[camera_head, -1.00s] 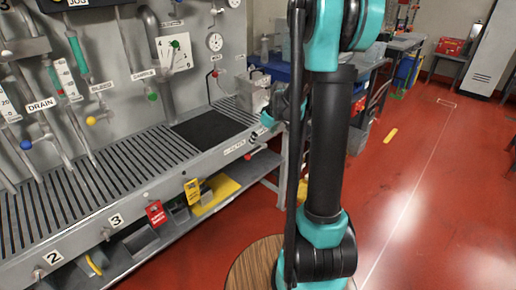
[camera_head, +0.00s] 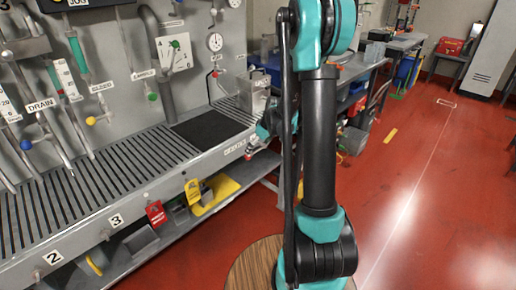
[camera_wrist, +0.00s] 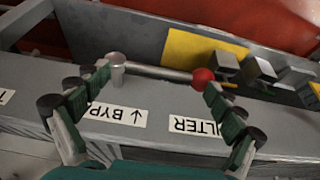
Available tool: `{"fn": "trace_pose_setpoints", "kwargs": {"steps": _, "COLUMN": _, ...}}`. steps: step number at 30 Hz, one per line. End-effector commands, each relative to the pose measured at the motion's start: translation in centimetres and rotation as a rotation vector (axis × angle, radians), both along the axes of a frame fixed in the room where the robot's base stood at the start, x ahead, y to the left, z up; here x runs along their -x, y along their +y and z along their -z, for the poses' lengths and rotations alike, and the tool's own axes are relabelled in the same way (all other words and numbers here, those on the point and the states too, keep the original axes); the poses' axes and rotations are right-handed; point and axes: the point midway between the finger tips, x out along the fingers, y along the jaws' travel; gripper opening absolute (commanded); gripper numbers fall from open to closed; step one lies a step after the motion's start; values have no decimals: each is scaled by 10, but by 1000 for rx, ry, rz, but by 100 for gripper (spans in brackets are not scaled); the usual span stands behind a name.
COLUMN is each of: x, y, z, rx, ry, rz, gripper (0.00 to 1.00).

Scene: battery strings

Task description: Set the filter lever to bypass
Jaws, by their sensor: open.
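The filter lever (camera_wrist: 160,73) is a thin metal rod with a red ball knob (camera_wrist: 203,76) at its right end and a round metal pivot (camera_wrist: 118,72) at its left end in the wrist view. It lies across the picture above the BYP label (camera_wrist: 117,113) and the FILTER label (camera_wrist: 197,127); the BYP label is partly covered. My gripper (camera_wrist: 158,82) is open, with one finger near the pivot and the other close to the red knob. I cannot tell whether either touches. In the head view the lever is too small to make out clearly.
The grey bench (camera_head: 120,190) with a slotted top runs along the left. A yellow panel (camera_wrist: 195,55) lies beyond the lever. Open red floor (camera_head: 430,200) is on the right.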

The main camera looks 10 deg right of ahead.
Motion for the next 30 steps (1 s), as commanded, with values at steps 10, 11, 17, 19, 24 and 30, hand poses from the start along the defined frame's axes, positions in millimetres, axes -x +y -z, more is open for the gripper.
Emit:
{"fn": "trace_pose_setpoints", "kwargs": {"steps": 10, "x": 1, "y": 1, "z": 0, "rx": -2, "ry": 2, "rz": -1, "gripper": 45}}
{"fn": "trace_pose_setpoints", "kwargs": {"steps": 11, "x": 1, "y": 1, "z": 0, "rx": -2, "ry": 3, "rz": -2, "gripper": 42}}
{"fn": "trace_pose_setpoints", "kwargs": {"steps": 17, "x": 2, "y": 3, "z": 1, "rx": -4, "ry": 4, "rz": -4, "gripper": 17}}
{"fn": "trace_pose_setpoints", "kwargs": {"steps": 19, "x": 1, "y": 3, "z": 1, "rx": -4, "ry": 4, "rz": -3, "gripper": 8}}
{"fn": "trace_pose_setpoints", "kwargs": {"steps": 24, "x": 1, "y": 1, "z": 0, "rx": -2, "ry": 2, "rz": -1, "gripper": 0}}
{"fn": "trace_pose_setpoints", "kwargs": {"steps": 30, "x": 0, "y": 1, "z": 0, "rx": -1, "ry": 1, "rz": 0, "gripper": 0}}
